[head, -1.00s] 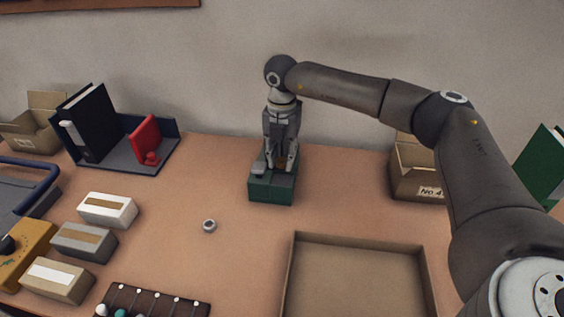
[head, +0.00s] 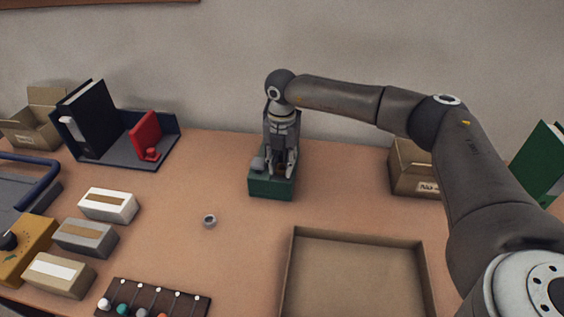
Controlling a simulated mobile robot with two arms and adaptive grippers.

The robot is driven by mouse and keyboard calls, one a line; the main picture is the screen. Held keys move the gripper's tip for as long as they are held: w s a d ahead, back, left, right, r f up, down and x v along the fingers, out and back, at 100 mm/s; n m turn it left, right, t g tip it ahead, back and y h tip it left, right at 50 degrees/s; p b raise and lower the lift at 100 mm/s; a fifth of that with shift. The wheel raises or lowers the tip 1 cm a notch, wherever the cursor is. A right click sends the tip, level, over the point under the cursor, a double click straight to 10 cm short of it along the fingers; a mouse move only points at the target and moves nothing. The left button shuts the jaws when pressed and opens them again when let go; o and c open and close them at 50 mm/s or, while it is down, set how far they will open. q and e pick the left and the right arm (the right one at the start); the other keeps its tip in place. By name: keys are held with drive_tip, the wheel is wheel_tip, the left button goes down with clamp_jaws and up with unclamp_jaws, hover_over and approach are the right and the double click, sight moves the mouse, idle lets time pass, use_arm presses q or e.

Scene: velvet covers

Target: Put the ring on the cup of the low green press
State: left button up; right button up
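The low green press (head: 270,187) stands on the table in the middle of the head view, with a small grey part on its top left. My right gripper (head: 281,170) points straight down over the press, its fingers at the level of the press top. The fingers and the arm hide the cup, and I cannot tell whether the fingers are open or hold anything. A small grey ring-shaped piece (head: 209,220) lies on the table, in front and to the left of the press, apart from the gripper. My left gripper is not in view.
An open shallow tray (head: 290,268) lies front right of the press. Small boxes (head: 108,205) stand at the left. A dark rack with coloured balls (head: 155,297) is at the front. A black binder (head: 88,120) and a red object (head: 146,136) are back left.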

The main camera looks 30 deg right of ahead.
sight(282, 167)
drive_tip(key=shift+o, duration=0.7)
drive_tip(key=shift+f, duration=0.1)
drive_tip(key=shift+r, duration=0.2)
wheel_tip(282, 167, up, 13)
drive_tip(key=b, duration=0.1)
drive_tip(key=shift+b, duration=0.3)
